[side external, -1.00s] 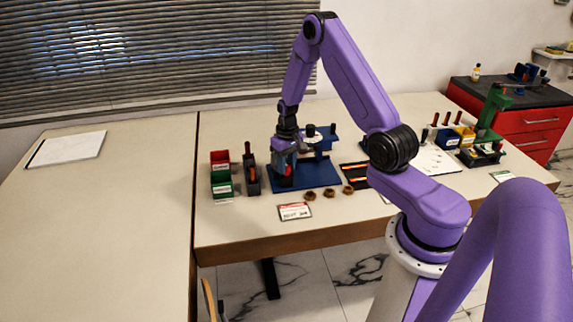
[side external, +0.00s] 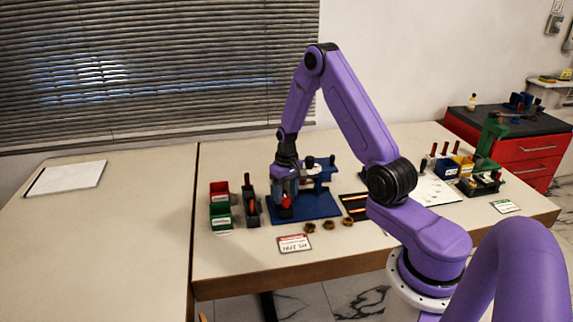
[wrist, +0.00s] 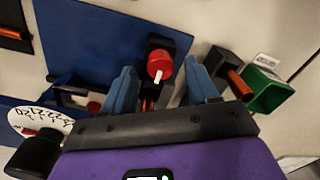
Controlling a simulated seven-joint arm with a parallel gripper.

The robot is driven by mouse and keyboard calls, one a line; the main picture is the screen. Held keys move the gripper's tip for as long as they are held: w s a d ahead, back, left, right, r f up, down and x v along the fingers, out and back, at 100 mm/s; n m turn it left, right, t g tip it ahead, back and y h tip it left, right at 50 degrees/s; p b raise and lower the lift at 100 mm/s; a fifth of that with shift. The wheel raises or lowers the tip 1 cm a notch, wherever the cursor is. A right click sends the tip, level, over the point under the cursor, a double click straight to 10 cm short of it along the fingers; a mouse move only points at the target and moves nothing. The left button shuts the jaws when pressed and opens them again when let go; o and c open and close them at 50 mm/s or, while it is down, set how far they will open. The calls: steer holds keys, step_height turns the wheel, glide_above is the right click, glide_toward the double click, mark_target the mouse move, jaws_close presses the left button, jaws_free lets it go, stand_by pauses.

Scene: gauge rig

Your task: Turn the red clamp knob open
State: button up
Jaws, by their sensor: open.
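The red clamp knob (wrist: 159,66) has a white mark and sits on a dark block on the blue base plate (wrist: 85,45). It also shows in the side external view (side external: 286,201), low beneath my gripper (side external: 284,192). In the wrist view my gripper (wrist: 159,72) is open, its two blue fingers on either side of the knob with a gap at each side. I cannot tell whether the fingertips reach down to the knob's height. The white gauge dial (wrist: 38,119) is partly hidden by a black part.
Red (side external: 219,190) and green (side external: 221,216) bins and a dark holder (side external: 251,209) stand left of the plate. Several brass nuts (side external: 328,225) and a label card (side external: 294,244) lie in front. The left table area (side external: 100,245) is mostly clear.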

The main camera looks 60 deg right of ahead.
mark_target(287, 198)
step_height(287, 198, up, 16)
steer(key=shift+d, duration=0.2)
steer(key=shift+a+f, duration=0.1)
stand_by(0.3)
steer(key=s+a+r+n, duration=0.2)
steer(key=s+a+n, duration=0.2)
steer(key=a, duration=0.6)
steer(key=s+a+r+n, duration=0.1)
steer(key=s+a+n, duration=0.35)
steer(key=a, duration=0.45)
steer(key=s+a+n, duration=0.2)
steer(key=s+n, duration=0.1)
steer(key=s, duration=0.7)
steer(key=s+a+n, duration=0.3)
steer(key=s+n, duration=0.1)
steer(key=s, duration=0.6)
steer(key=shift+s+a+r, duration=0.15)
steer(key=shift+s+r, duration=0.2)
